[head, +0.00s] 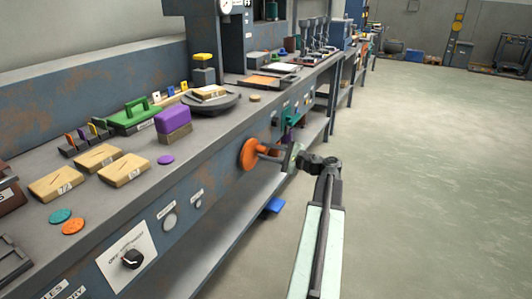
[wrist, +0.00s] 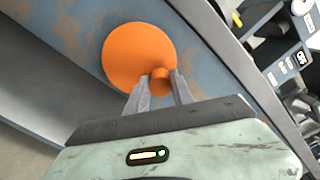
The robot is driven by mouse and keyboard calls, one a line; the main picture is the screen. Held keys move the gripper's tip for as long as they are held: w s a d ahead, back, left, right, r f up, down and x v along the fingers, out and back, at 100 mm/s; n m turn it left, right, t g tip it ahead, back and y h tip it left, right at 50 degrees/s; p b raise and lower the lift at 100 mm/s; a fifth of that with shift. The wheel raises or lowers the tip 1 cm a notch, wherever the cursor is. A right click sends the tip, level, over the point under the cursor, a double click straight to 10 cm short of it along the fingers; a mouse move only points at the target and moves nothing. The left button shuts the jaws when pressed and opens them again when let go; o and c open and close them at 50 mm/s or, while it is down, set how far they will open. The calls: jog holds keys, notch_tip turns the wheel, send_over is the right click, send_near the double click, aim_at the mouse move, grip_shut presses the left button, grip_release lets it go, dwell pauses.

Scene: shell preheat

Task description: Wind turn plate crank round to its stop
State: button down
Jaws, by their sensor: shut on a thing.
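The orange crank (head: 252,154) is a round disc on the front face of the long workbench, with a small knob standing out from it. In the wrist view the crank disc (wrist: 138,58) fills the upper middle, and its knob (wrist: 160,80) sits at the lower right of the disc. My gripper (head: 272,152) reaches the crank from the right, and in the wrist view its fingers (wrist: 160,88) are closed around the knob. The dark round turn plate (head: 212,104) lies on the bench top above the crank, with a light wooden block (head: 208,92) on it.
A black knob (head: 132,259) and other round controls are on the front face. Open floor (head: 420,180) lies to the right.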

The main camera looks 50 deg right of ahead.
jog(key=shift+f+m, duration=0.35)
jog(key=shift+m, duration=0.55)
jog(key=c, duration=1.1)
grip_release()
jog(key=shift+s, duration=0.1)
jog(key=v, duration=0.7)
jog(key=shift+s, duration=0.35)
jog(key=shift+d, duration=0.1)
